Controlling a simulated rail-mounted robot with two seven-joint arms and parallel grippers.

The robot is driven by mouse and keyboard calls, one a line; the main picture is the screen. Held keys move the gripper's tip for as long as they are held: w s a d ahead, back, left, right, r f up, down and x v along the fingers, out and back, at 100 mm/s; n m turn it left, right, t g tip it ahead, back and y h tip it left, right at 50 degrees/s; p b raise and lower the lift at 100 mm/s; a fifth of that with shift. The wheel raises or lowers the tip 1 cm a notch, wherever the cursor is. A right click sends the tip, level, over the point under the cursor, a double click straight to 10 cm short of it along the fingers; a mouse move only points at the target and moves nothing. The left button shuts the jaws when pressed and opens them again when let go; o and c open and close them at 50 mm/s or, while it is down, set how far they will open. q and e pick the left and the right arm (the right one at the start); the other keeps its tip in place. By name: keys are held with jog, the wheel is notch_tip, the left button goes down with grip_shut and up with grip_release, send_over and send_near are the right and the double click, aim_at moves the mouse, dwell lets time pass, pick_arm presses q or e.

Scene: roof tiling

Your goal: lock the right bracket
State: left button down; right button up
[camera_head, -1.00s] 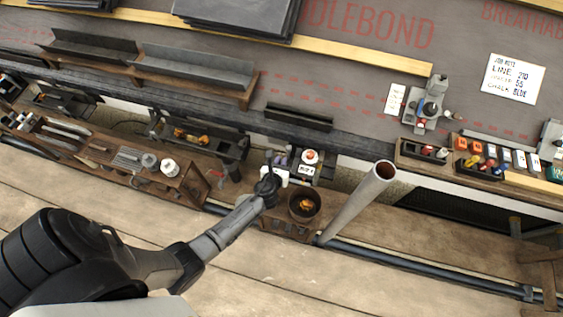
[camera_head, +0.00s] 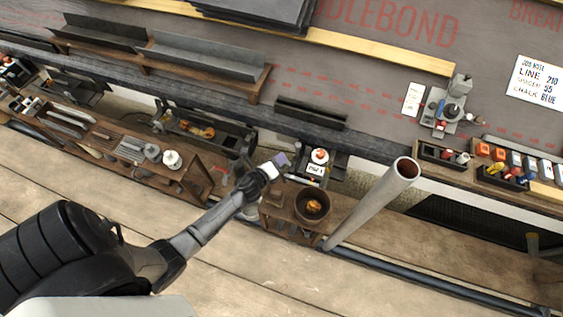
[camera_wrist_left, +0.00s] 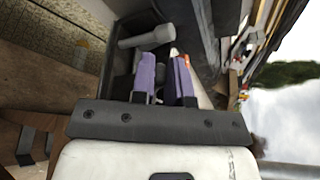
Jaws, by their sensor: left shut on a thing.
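My left gripper (camera_head: 281,160) is at the eave edge in the head view, just left of a dark bracket-like fixture (camera_head: 338,163) with a white, orange-topped knob (camera_head: 319,156). I cannot tell whether this fixture is the right bracket. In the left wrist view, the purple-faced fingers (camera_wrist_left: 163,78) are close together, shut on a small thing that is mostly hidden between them. A grey bar with a faceted end (camera_wrist_left: 146,38) lies just beyond the fingertips, and a red-and-white tip shows beside them. My right gripper is out of view.
A brown pot (camera_head: 312,206) and an upright grey pipe (camera_head: 375,200) stand right of the gripper. A tool tray (camera_head: 100,140) and another dark fixture (camera_head: 205,135) lie to the left. Plank floor is clear in front.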

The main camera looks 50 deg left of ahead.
pick_arm(q)
jog(key=shift+s+a+f+n+t+h+b, duration=0.15)
jog(key=shift+f+n+t+b, duration=0.35)
jog(key=shift+n+b, duration=0.4)
jog(key=shift+a+f+n+t+h+b, duration=0.1)
jog(key=shift+f+n+t+b, duration=0.35)
jog(key=shift+n+b, duration=0.5)
jog(key=shift+s+a+f+n+t+h+b, duration=0.15)
jog(key=shift+f+n+t+b, duration=0.45)
jog(key=shift+n, duration=0.45)
jog(key=shift+w, duration=0.1)
jog(key=c, duration=1.1)
grip_release()
